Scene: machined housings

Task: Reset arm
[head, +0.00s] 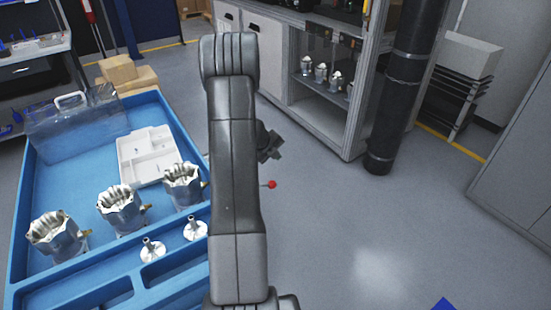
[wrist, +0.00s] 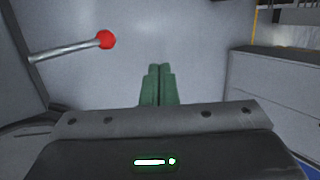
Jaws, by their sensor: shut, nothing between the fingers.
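My gripper shows in the wrist view with its two green fingers (wrist: 158,85) side by side and touching, holding nothing. Below the fingers is open grey floor. In the head view my arm stands upright in the middle of the picture, to the right of the blue cart. The gripper's fingers are hidden behind the arm there; only a dark part of the wrist shows at its right side.
A blue cart (head: 20,215) on the left carries several machined housings (head: 120,210), two small metal funnel-like parts (head: 152,250), a white divided tray (head: 148,157) and a clear bin (head: 80,125). Cabinets (head: 270,55) and a black column (head: 395,95) stand behind. Floor on the right is clear.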

